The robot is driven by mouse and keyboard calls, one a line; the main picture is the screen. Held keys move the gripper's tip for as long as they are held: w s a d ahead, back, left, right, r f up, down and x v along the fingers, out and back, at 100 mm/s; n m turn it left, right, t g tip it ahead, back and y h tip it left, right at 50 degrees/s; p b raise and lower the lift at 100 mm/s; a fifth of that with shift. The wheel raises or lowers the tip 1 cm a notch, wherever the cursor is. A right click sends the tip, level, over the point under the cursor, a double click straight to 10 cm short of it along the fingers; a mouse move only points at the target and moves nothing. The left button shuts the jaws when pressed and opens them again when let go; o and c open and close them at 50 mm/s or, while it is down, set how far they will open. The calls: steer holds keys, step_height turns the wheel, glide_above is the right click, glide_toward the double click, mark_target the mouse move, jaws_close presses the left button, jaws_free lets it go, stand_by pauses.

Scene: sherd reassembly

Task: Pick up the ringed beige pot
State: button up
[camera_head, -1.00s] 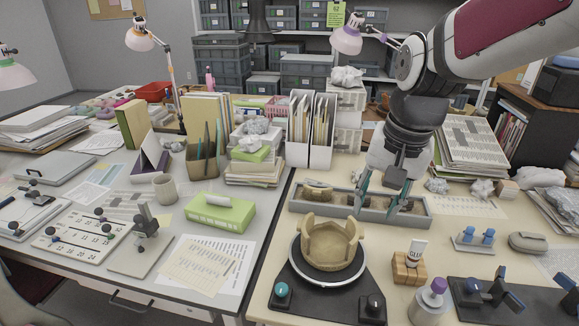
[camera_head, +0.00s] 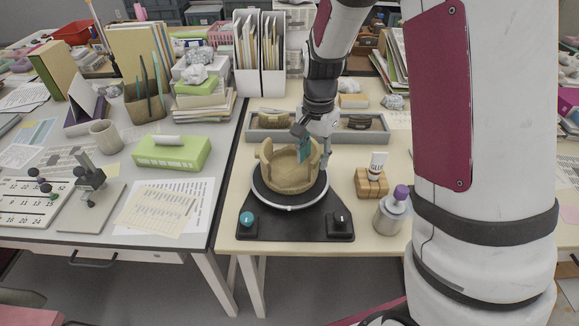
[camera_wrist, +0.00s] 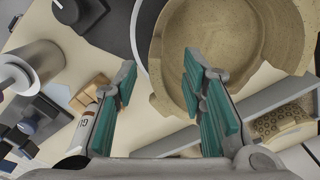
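The beige pot (camera_head: 284,182) has a broken, uneven rim and stands upright on the round turntable (camera_head: 290,206), whose pale rim circles it. My gripper (camera_head: 306,154) reaches down from behind at the pot's right rear rim. In the wrist view the pot (camera_wrist: 225,35) fills the upper right. My gripper (camera_wrist: 158,66) is open there, its teal fingers apart. The right finger appears over the pot's inside and the left one outside it, with the wall seen between them. I cannot tell whether either finger touches the pot.
A grey tray (camera_head: 258,136) with sherds lies behind the pot. A wooden block with a glue tube (camera_head: 377,163) and a purple-capped bottle (camera_head: 393,212) stand to the right. Two knobs, teal (camera_head: 247,218) and black (camera_head: 341,217), sit on the turntable's base.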

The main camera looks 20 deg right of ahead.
mark_target(311, 175)
steer(key=shift+s+a+f+b, duration=0.1)
steer(key=shift+a+f+b, duration=0.05)
steer(key=shift+f, duration=1.6)
steer(key=shift+s+a+f+b, duration=0.1)
steer(key=shift+f+b, duration=0.05)
steer(key=shift+f, duration=1.55)
steer(key=shift+c, duration=0.4)
jaws_close()
steer(key=shift+r, duration=0.1)
